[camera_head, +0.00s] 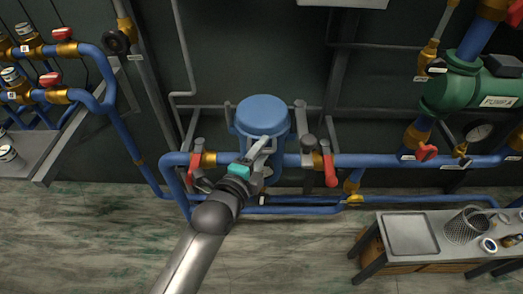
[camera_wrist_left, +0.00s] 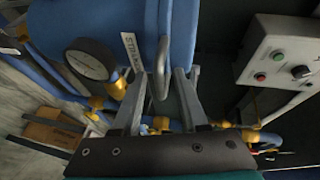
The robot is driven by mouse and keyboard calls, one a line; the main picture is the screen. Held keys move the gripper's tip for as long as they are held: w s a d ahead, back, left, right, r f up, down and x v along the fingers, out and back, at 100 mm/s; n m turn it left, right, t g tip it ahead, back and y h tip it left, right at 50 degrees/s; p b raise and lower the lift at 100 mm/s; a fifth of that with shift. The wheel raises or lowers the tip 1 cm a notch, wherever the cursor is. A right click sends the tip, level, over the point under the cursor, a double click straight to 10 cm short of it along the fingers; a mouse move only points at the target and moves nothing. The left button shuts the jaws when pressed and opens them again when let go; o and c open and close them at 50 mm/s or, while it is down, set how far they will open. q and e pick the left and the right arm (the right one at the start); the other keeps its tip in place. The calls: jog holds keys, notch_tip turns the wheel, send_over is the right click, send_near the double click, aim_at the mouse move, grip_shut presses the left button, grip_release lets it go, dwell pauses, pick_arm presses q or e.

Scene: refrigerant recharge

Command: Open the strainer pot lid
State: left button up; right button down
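The strainer pot (camera_head: 248,132) is a blue upright vessel with a round blue lid (camera_head: 263,112) on top; the lid looks closed. My left gripper (camera_head: 262,145) reaches up to the front of the pot, just below the lid. In the left wrist view the blue pot (camera_wrist_left: 185,30) fills the upper middle, with a partly readable label. A grey metal bar handle (camera_wrist_left: 162,68) hangs down from it. The fingers of my left gripper (camera_wrist_left: 160,78) stand apart, one on each side of this handle, with visible gaps. My right gripper is not in view.
Blue pipes with red-handled valves (camera_head: 329,170) flank the pot on both sides. A dial gauge (camera_wrist_left: 92,58) sits close to the left finger. A control box (camera_wrist_left: 285,55) is at right in the wrist view. A workbench (camera_head: 410,234) stands at lower right.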

pick_arm(q)
grip_shut()
dwell(1.2)
